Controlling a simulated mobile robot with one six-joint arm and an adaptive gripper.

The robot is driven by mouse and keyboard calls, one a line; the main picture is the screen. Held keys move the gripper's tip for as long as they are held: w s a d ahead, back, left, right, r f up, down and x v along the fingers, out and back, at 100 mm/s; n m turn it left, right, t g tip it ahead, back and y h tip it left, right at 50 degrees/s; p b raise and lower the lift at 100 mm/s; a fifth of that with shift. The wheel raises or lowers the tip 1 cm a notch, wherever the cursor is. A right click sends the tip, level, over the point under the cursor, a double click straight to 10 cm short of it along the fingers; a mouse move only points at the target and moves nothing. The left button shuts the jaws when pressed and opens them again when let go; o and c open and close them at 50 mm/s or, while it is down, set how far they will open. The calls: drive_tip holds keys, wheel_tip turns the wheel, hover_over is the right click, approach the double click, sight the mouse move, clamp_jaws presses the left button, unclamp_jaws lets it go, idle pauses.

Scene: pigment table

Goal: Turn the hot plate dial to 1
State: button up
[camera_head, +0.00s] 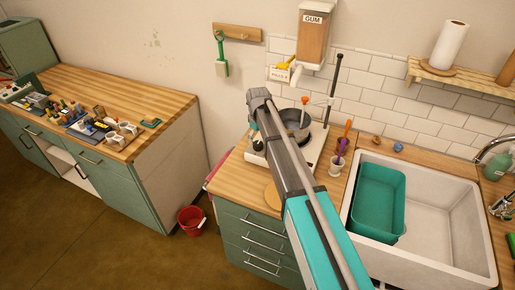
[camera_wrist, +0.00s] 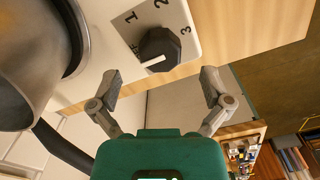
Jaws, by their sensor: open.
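The hot plate is a white box (camera_wrist: 108,48) at the top of the wrist view; its white body also shows in the head view (camera_head: 312,158), partly behind my arm. Its black dial (camera_wrist: 163,47) has a white pointer mark toward the lower left of the picture, off the printed 1, 2 and 3. The 1 lies to the upper left of the dial, the 3 to its right. My gripper (camera_wrist: 160,86) is open and empty, its fingertips apart from the dial and just below it in the wrist view. In the head view my arm hides much of that area.
A metal pot (camera_head: 295,123) stands on the hot plate, close on the left in the wrist view. A stand rod (camera_head: 333,90) rises behind it. A cup with tools (camera_head: 337,164) and a sink (camera_head: 440,220) lie right. A gum dispenser (camera_head: 311,40) hangs above.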

sight(258, 143)
drive_tip(key=shift+f+b, duration=1.4)
drive_tip(key=shift+f, duration=0.3)
drive_tip(key=c, duration=1.1)
drive_tip(key=shift+c, duration=0.2)
drive_tip(key=shift+m, duration=0.4)
drive_tip(key=m, duration=1.1)
